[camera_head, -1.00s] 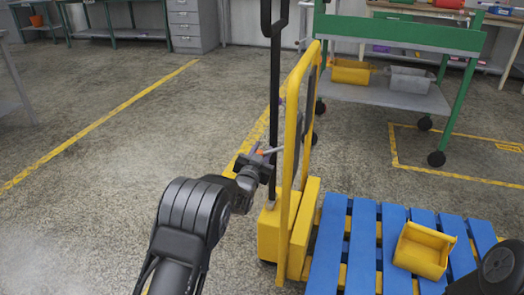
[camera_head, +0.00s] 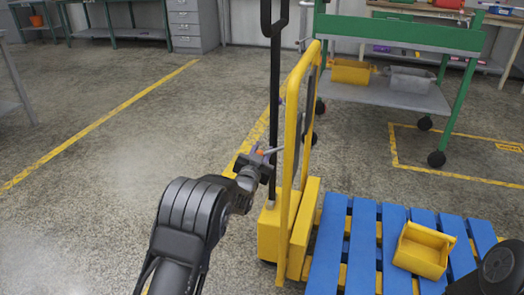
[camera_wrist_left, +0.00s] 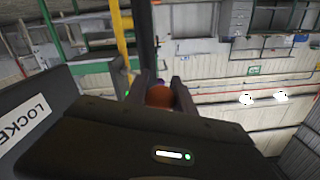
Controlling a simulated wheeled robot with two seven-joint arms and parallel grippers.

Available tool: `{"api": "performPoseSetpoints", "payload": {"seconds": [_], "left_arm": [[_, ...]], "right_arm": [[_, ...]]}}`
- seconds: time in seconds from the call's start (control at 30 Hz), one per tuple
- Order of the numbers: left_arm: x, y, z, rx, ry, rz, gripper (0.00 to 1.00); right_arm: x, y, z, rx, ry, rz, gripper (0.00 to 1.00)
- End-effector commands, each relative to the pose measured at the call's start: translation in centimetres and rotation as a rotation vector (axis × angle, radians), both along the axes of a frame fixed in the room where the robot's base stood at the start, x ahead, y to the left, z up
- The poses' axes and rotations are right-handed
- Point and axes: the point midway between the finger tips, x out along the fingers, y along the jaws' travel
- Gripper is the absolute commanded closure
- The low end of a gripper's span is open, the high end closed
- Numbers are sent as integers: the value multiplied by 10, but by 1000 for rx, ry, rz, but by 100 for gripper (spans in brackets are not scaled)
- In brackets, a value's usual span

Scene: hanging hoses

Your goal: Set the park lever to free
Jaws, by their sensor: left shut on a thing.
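The park lever is a thin grey rod (camera_head: 275,150) with an orange-red knob (camera_wrist_left: 158,95), beside the upright of the yellow pallet truck (camera_head: 291,130). My left gripper (camera_head: 260,154) is shut on the knob, to the left of the yellow frame. In the left wrist view the knob sits between the two dark fingers (camera_wrist_left: 158,90). A dark plate with a white label (camera_wrist_left: 25,122) reading "LOCKE", cut off, shows at the left of that view. The lever's pivot and any position marks are not clear.
The truck's black handle (camera_head: 275,60) rises just behind my left gripper. A blue pallet (camera_head: 363,245) with a yellow bin (camera_head: 423,250) lies at the right. A green wheeled cart (camera_head: 400,35) stands behind. The floor to the left is clear.

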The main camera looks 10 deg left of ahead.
Motion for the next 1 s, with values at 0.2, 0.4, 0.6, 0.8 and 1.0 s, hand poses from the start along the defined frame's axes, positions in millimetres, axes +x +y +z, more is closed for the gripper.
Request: {"api": "performPoseSetpoints", "payload": {"seconds": [0.2, 0.4, 0.6, 0.8, 1.0], "left_arm": [[1, 3, 7, 13, -11, 3, 100], [1, 6, 14, 77, -16, 3, 100], [2, 11, 28, 197, -25, 4, 100], [2, 15, 47, 368, -37, 4, 100], [2, 15, 69, 558, -49, 3, 100]], "right_arm": [[0, 0, 0, 0, 0, 0, 53], [0, 0, -1, 0, -1, 0, 53], [0, 0, -3, 0, -1, 0, 53], [1, 0, -5, 0, -2, -1, 53], [1, 0, -6, -1, -3, -1, 53]]}}
